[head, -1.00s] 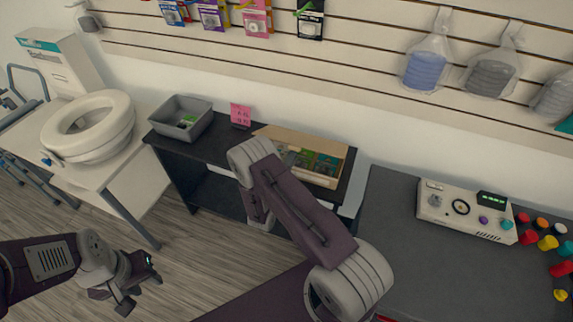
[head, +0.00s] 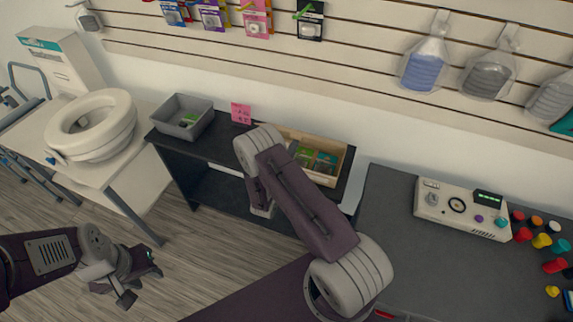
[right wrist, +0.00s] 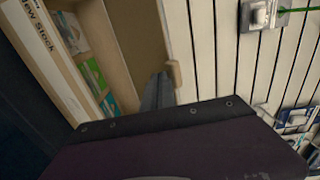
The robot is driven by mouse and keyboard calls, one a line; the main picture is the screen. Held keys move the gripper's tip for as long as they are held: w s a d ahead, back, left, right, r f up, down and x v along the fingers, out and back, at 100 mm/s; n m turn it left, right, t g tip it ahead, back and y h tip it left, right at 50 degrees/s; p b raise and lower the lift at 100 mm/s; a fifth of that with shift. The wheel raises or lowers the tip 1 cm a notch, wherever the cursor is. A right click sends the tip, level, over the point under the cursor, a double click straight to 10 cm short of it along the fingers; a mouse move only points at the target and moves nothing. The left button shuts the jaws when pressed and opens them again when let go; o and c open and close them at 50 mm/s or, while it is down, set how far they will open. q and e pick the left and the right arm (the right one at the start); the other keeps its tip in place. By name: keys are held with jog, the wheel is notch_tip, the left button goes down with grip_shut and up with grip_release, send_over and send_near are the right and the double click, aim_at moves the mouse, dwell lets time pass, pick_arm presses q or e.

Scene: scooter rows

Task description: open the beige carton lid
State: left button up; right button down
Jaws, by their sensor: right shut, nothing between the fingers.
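The beige carton (head: 325,180) stands on the dark shelf unit, with green and other coloured packs showing inside. Its lid (head: 300,135) is swung up along the back edge, and my right arm covers the carton's left part. In the right wrist view the carton's wall (right wrist: 52,60) carries the words "New Stock", and the lid (right wrist: 135,40) shows as a plain beige panel beside the opening. My right gripper (right wrist: 158,92) is shut and empty, close by the lid panel; I cannot tell whether it touches. My left gripper (head: 140,278) hangs over the floor, far from the carton.
A grey bin (head: 182,117) and a pink card (head: 241,113) stand left of the carton on the shelf unit (head: 215,150). A toilet seat (head: 92,125) rests on a white table at left. A control box (head: 462,208) sits on the grey counter at right.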

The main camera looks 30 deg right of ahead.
jog(key=shift+w+d+r+p, duration=0.3)
jog(key=shift+w+d+r, duration=0.1)
jog(key=shift+r, duration=0.15)
jog(key=shift+w+d+r+p, duration=0.25)
jog(key=shift+d+r, duration=0.1)
jog(key=shift+r, duration=0.15)
jog(key=shift+r+b+x, duration=0.1)
jog(key=shift+r+x, duration=0.1)
jog(key=shift+x, duration=0.65)
jog(key=shift+r+b+x, duration=0.1)
jog(key=shift+r+x, duration=0.05)
jog(key=shift+x, duration=0.7)
jog(key=shift+r+b+x, duration=0.1)
jog(key=shift+r+x, duration=0.1)
jog(key=shift+x, duration=0.65)
